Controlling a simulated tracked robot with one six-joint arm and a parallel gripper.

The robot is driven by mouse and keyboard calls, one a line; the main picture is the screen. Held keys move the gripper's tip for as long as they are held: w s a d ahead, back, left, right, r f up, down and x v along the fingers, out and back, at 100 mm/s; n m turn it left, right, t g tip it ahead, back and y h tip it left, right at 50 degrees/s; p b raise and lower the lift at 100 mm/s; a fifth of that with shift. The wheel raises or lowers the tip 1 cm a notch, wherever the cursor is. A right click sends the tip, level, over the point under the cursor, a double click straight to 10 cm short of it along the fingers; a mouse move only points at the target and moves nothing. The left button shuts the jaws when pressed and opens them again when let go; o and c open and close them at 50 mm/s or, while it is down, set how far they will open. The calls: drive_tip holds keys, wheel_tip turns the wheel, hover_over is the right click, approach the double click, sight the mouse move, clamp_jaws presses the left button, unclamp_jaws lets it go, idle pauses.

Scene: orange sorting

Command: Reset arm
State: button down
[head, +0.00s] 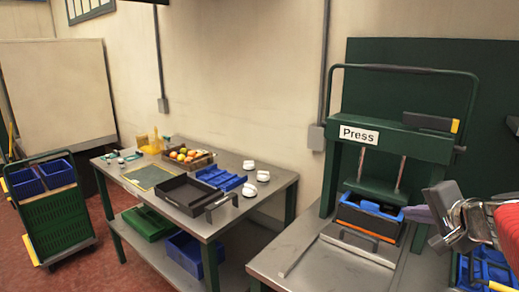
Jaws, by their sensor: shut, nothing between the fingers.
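My gripper (438,222) is at the right edge of the head view, grey metal with red arm parts behind it. It is shut and empty. It is raised in front of the right side of the green press (409,142), close to the blue and black container under the press plate. I cannot tell whether it touches anything. Most of my arm is out of the frame.
The press stands on a grey table (285,262) with a blue-rimmed black container (368,220) in it. Blue crates (490,268) are below my gripper. At left, another table (215,225) holds a fruit crate (188,156), black tray (186,193) and white cups (249,189). A green cart (52,220) stands far left.

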drive_tip(key=s+a+f+n+g, duration=0.2)
drive_tip(key=s+a+f+n, duration=0.2)
drive_tip(key=s+a, duration=0.2)
drive_tip(key=s+a+f+n+g, duration=0.2)
drive_tip(key=s+a+f+n, duration=0.2)
drive_tip(key=a, duration=0.6)
drive_tip(key=s+a+f+n+g, duration=0.2)
drive_tip(key=s+a+f+n, duration=0.2)
drive_tip(key=s+a+n, duration=0.2)
drive_tip(key=shift+s+a, duration=1.4)
drive_tip(key=shift+a, duration=0.05)
